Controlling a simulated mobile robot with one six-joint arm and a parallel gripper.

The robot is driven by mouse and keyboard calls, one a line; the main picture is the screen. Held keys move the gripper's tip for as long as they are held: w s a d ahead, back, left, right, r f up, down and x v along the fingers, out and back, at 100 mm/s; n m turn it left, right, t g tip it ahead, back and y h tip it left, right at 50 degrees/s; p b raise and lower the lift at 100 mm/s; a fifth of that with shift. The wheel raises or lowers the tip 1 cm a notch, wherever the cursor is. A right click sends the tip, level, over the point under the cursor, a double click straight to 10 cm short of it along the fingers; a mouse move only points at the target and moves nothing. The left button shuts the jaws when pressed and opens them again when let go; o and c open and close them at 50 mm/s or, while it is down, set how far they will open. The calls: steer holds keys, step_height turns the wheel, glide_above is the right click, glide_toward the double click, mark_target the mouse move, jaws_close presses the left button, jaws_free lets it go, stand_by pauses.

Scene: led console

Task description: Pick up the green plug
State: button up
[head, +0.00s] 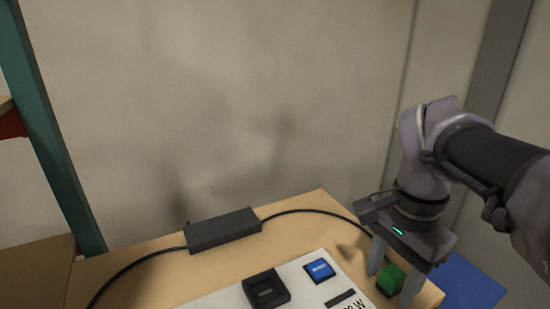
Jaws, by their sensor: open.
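The green plug (391,280) is a small green block near the right end of the wooden table. My gripper (393,284) points down over it, with one finger to the left of the plug and one to its right. The jaws are open, and the right finger hides part of the plug's right side. I cannot tell whether either finger touches it.
A white console panel (212,304) with a black socket (266,289) and a blue block (319,271) lies left of my gripper. A black power brick (223,230) with a cable lies behind it. A blue surface (470,281) lies beyond the table's right edge.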

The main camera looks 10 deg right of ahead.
steer(key=shift+d, duration=0.15)
jaws_close()
steer(key=shift+r, duration=0.1)
